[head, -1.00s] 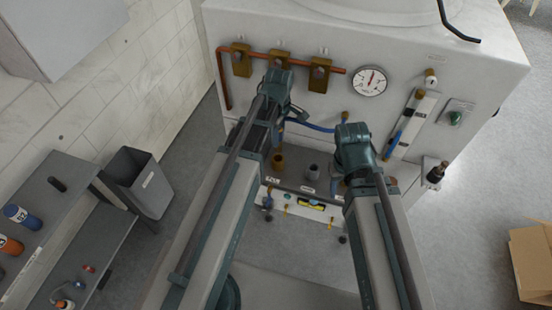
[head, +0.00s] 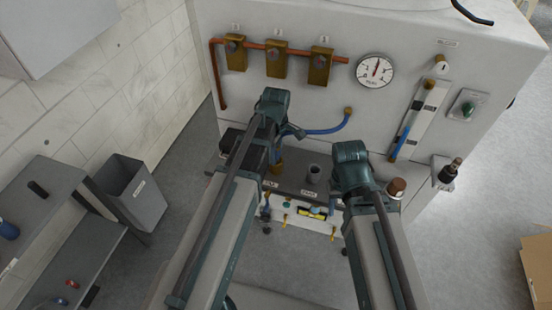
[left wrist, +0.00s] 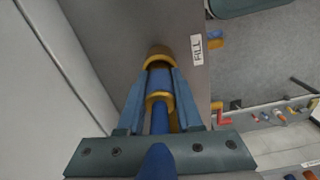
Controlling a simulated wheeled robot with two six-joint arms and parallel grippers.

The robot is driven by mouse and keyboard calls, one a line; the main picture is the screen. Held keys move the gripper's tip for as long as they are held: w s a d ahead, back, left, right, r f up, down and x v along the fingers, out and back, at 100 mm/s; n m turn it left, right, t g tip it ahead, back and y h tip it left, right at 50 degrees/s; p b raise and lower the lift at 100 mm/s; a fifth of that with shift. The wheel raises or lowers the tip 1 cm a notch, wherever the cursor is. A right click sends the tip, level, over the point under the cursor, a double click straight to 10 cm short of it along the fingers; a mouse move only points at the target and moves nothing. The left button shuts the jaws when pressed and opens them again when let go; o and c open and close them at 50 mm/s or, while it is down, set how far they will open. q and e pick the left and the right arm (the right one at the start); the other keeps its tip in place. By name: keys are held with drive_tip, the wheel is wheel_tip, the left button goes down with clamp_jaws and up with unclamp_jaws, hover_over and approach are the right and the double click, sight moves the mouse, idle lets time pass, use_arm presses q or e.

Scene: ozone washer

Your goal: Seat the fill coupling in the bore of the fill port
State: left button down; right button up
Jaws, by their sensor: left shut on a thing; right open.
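The fill coupling (left wrist: 158,84), blue with a yellow collar, is between the blue fingers of my left gripper (left wrist: 160,88), which is shut on it. The brass fill port (left wrist: 158,57) lies straight beyond the coupling's front end, beside the FILL label (left wrist: 196,50). The coupling hides much of the bore, and I cannot tell whether its tip is inside. In the head view my left gripper (head: 277,153) is over the fill port (head: 277,169), which is partly hidden. My right gripper (head: 334,188) is open, mostly hidden below its wrist, right of the grey port.
A blue hose (head: 325,131) runs from the coupling's side to a brass fitting on the washer front. A grey port (head: 314,174) stands right of the fill port on the dark shelf. A brown-capped part (head: 397,187) stands right of my right wrist. A grey bin (head: 135,190) is at left.

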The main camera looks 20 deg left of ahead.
use_arm(q)
drive_tip(key=shift+f, duration=0.15)
drive_tip(key=c, duration=0.6)
unclamp_jaws()
drive_tip(key=shift+r, duration=0.2)
